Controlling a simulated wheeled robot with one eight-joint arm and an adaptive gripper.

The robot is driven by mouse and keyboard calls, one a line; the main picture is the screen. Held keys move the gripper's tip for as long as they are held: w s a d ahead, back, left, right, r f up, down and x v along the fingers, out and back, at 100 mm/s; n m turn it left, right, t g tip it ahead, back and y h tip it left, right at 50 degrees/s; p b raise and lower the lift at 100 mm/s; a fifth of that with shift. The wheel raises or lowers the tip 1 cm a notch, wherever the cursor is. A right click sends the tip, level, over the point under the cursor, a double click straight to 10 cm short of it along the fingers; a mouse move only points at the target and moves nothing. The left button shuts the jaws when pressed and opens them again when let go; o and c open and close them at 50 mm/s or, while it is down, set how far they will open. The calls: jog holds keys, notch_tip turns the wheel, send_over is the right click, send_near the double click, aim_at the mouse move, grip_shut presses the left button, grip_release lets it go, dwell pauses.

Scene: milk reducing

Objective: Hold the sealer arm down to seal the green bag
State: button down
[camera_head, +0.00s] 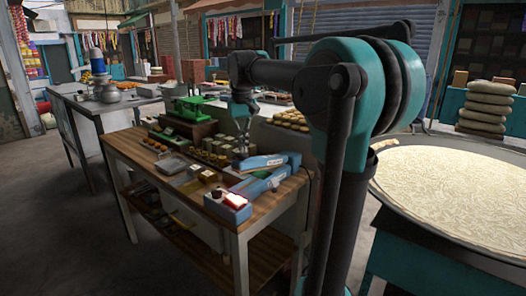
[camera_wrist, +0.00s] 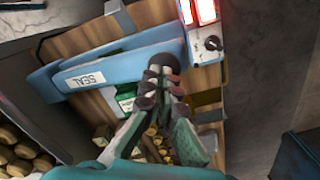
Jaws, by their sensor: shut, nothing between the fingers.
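The blue sealer (camera_head: 262,184) lies at the near right end of the wooden table. Its blue arm with a SEAL label (camera_wrist: 130,62) crosses the wrist view; in the head view the sealer arm (camera_head: 262,161) shows as a separate bar behind the base. A small green packet with a white label, likely the green bag (camera_wrist: 125,98), shows beside the arm's lower edge, partly hidden. My gripper (camera_wrist: 162,76) is shut and empty, its fingertips overlapping the arm's edge; I cannot tell whether they touch. In the head view my gripper (camera_head: 240,150) is small, near the arm's far side.
The sealer's control box (camera_wrist: 207,45) has a dial and lit red panels. Gold packets (camera_head: 218,150), a metal tray (camera_head: 172,165) and a green scale (camera_head: 190,108) crowd the wooden table (camera_head: 262,222). A large round pan (camera_head: 455,195) stands at right.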

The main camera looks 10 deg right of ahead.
aim_at(240, 155)
jog(key=shift+f, duration=0.2)
jog(key=shift+s+a+f, duration=0.25)
jog(key=shift+a+f, duration=0.05)
jog(key=shift+f, duration=0.45)
jog(key=shift+s+a+f, duration=0.2)
jog(key=shift+a+f, duration=0.05)
jog(key=shift+f, duration=0.6)
jog(key=shift+s+a+f, duration=0.1)
jog(key=shift+a+f, duration=0.05)
jog(key=shift+f, duration=0.5)
jog(key=shift+s+a+f, duration=0.1)
jog(key=shift+f, duration=0.55)
dwell(1.6)
notch_tip(240, 155, up, 15)
dwell(1.9)
